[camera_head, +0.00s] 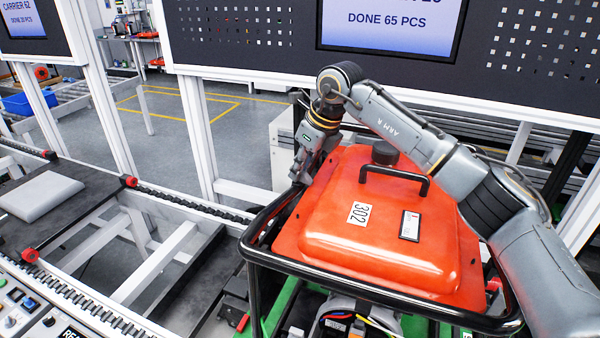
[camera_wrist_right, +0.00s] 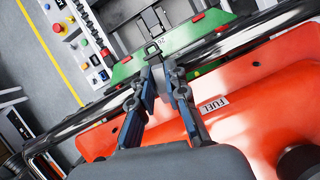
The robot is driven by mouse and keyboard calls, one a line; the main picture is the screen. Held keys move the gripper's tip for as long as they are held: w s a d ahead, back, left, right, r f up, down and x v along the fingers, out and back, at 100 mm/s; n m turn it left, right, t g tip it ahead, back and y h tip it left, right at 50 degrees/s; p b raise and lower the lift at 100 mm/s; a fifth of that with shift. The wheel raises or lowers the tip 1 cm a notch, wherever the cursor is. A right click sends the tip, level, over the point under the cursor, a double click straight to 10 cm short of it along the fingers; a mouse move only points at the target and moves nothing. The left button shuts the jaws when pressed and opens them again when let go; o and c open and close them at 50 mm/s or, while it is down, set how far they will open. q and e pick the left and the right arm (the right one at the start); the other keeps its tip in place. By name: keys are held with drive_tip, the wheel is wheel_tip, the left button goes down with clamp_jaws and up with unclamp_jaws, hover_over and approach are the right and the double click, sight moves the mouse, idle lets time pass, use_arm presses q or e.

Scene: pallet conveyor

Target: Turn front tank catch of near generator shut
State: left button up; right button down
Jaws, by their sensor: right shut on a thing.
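The near generator has a red tank (camera_head: 345,215) inside a black tube frame (camera_head: 375,308), with the number 302 on its top. The tank also fills the right of the right wrist view (camera_wrist_right: 250,125), where a FUEL label (camera_wrist_right: 213,104) shows. My right gripper (camera_head: 300,176) reaches over the tank to its far left edge, by the frame tube. In the right wrist view my right gripper (camera_wrist_right: 167,68) has its fingertips close together at the tank's edge, shut on the front tank catch. The catch is mostly hidden by the fingers. My left gripper is not in view.
A black handle (camera_head: 396,174) and dark cap (camera_head: 384,152) stand on the tank. A green pallet (camera_wrist_right: 190,45) lies beyond the fingertips. A conveyor rail (camera_head: 170,198) runs left of the generator. A grey plate (camera_head: 42,195) lies on a dark carrier. Screen panels stand behind.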

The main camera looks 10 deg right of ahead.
drive_tip(key=shift+n+g+y, duration=0.3)
drive_tip(key=shift+n+y, duration=0.1)
drive_tip(key=shift+n, duration=0.8)
drive_tip(key=c, duration=1.3)
unclamp_jaws()
drive_tip(key=shift+c, duration=0.2)
drive_tip(key=v, duration=1.2)
drive_tip(key=shift+w, duration=0.1)
